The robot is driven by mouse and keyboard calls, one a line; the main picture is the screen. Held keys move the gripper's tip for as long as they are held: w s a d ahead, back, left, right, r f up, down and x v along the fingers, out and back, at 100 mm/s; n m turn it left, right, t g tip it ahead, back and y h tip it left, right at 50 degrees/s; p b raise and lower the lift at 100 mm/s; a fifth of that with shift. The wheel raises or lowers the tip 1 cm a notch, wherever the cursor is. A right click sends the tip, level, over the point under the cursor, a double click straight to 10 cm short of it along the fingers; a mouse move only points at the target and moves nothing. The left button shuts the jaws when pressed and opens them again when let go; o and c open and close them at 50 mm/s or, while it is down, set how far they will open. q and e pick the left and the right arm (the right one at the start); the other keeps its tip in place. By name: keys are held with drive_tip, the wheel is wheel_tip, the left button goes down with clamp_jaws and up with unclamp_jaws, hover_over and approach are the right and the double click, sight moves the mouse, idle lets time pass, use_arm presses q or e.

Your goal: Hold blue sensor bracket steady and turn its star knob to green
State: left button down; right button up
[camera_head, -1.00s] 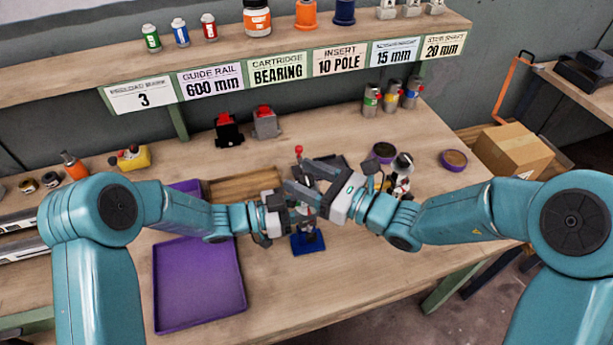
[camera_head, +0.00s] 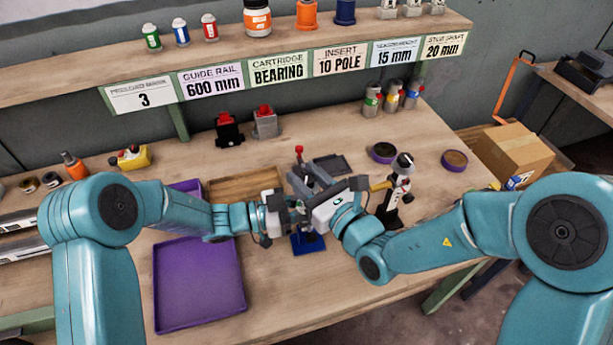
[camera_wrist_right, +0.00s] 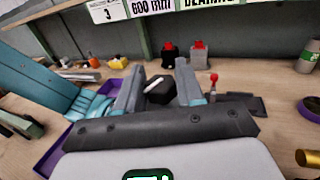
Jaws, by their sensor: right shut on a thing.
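The blue sensor bracket's blue base (camera_head: 307,243) stands on the bench in front of my grippers; its upper part is mostly hidden by them. My left gripper (camera_head: 290,216) reaches in from the left at the bracket's upright. Its fingertips are too covered to tell their state. My right gripper (camera_head: 304,186) comes from the right above the base. In the right wrist view its two grey fingers stand either side of a dark block (camera_wrist_right: 159,90), which looks like the star knob, and are shut on it. No green mark on the bracket is visible.
A purple tray (camera_head: 200,308) lies at the left front, with a wooden tray (camera_head: 245,187) behind. A black-and-white device (camera_head: 396,190) stands to the right, near purple-rimmed round dishes (camera_head: 455,160). A red-topped post (camera_head: 299,155) rises behind my right gripper. The right front bench is clear.

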sight(307, 178)
idle(0.3)
drive_tip(key=o, duration=0.9)
drive_tip(key=shift+o, duration=0.2)
drive_tip(key=shift+r, duration=0.1)
wheel_tip(307, 178, up, 10)
